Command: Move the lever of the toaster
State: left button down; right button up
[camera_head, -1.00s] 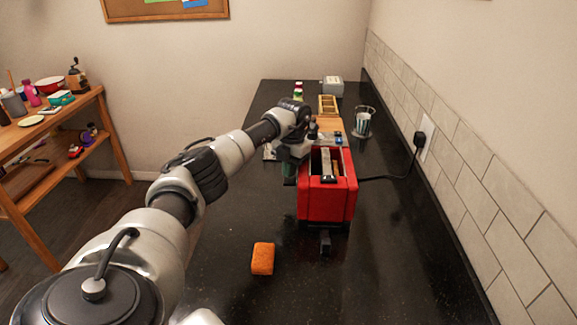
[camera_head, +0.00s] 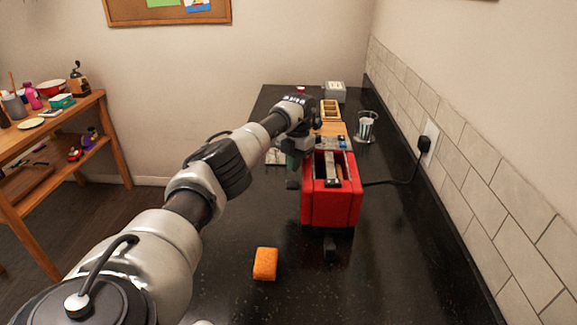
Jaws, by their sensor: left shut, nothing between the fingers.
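The red toaster (camera_head: 331,207) stands upright on the black counter, with its slots facing up. My left arm reaches across from the left to the toaster's far left side. My left gripper (camera_head: 293,180) points down beside the toaster's left wall and is shut and empty. The wrist partly hides it, and I cannot tell whether it touches the toaster. My right gripper is not in view.
An orange sponge (camera_head: 265,263) lies on the counter at front left. A black cord (camera_head: 398,182) runs to the tiled right wall. The near counter is mostly clear.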

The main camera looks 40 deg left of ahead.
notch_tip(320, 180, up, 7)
jog(key=p, duration=0.6)
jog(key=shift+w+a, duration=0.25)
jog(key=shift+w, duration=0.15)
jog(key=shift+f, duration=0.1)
jog(key=shift+p, duration=0.3)
